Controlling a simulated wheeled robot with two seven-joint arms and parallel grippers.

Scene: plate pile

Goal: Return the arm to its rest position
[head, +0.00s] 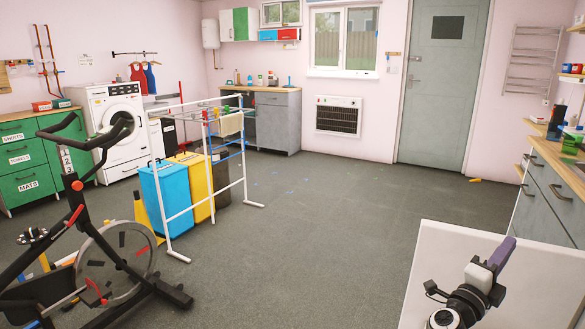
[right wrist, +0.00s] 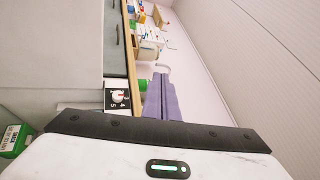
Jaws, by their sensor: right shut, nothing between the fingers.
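My right gripper (head: 508,244) shows at the lower right of the head view, with its purple fingers pointing up and away. It is shut and empty, held in the air left of the right-hand counter. In the right wrist view the purple fingers (right wrist: 161,98) lie together with nothing between them. My left gripper is not in view. No pile of plates can be made out in either view.
The right-hand counter (head: 548,158) bears several small items. A drying rack (head: 203,150) stands beside blue (head: 168,198) and yellow bins (head: 195,185). An exercise bike (head: 88,250) is at the left front. The middle floor (head: 310,210) is mostly clear, up to the grey door (head: 440,100).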

